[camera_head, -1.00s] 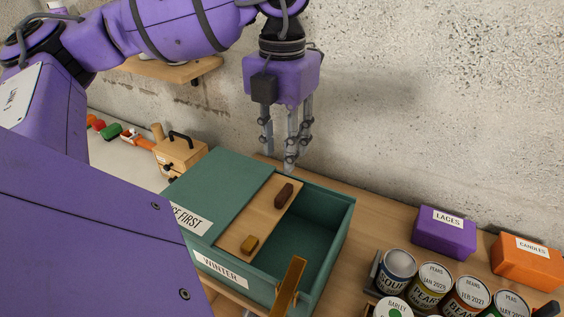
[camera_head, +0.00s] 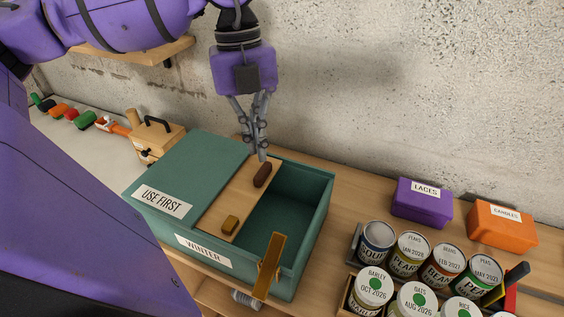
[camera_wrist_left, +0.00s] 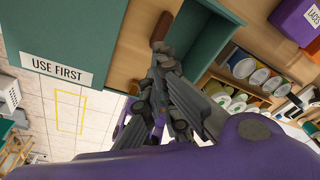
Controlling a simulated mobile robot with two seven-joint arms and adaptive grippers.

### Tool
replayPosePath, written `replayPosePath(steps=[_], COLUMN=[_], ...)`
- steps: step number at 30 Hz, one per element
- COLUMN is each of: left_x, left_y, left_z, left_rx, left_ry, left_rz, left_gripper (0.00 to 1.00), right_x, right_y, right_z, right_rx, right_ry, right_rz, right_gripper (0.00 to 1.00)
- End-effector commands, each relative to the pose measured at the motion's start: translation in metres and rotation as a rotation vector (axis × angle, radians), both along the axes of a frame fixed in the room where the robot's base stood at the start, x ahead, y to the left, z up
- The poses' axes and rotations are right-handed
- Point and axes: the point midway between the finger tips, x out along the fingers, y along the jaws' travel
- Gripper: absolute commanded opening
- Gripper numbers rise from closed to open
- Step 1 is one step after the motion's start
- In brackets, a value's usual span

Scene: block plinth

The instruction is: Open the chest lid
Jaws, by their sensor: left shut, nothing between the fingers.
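The green chest (camera_head: 293,215) labelled WINTER stands on the wooden bench. Its green top panel, labelled USE FIRST (camera_head: 162,202), covers the left part. A wooden board (camera_head: 243,200) lies beside that panel, with a dark brown block (camera_head: 262,175) and a small yellow-brown block (camera_head: 230,225) on it. The chest's right part is open and looks empty. A brass strip (camera_head: 270,262) stands up at the front. My left gripper (camera_head: 262,157) is shut and empty, its fingertips close to the brown block's far end. Contact is unclear. The left wrist view also shows the brown block (camera_wrist_left: 160,28).
A purple LACES box (camera_head: 422,205) and an orange CANDLES box (camera_head: 502,227) stand to the right, with several labelled cans in front. A small wooden box with a black handle (camera_head: 158,140) stands behind the chest's left side. A wall rises behind the bench.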

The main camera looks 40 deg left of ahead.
Motion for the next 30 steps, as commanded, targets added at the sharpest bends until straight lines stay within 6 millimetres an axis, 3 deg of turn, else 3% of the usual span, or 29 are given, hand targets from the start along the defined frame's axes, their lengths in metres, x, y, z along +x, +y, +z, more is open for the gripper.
replayPosePath(steps=[6, 12, 20, 30], left_x=[0.015, 0.024, 0.026, 0.031], left_y=[-0.025, -0.039, -0.045, -0.069], left_z=[0.016, 0.025, 0.007, -0.060], left_rx=[-0.115, -0.180, -0.181, -0.183], left_ry=[0.029, 0.075, 0.090, 0.093], left_rz=[0.564, 0.846, 0.898, 0.895], left_gripper=[0.00, 0.00, 0.00, 0.00], right_x=[0.000, 0.001, -0.004, -0.007], right_y=[0.000, 0.000, 0.000, 0.000], right_z=[0.000, 0.000, -0.007, -0.016], right_rx=[0.000, 0.000, -0.002, -0.003], right_ry=[0.000, 0.000, 0.010, 0.022], right_rz=[0.000, 0.000, 0.001, 0.006], right_gripper=[0.40, 0.40, 0.40, 0.40])
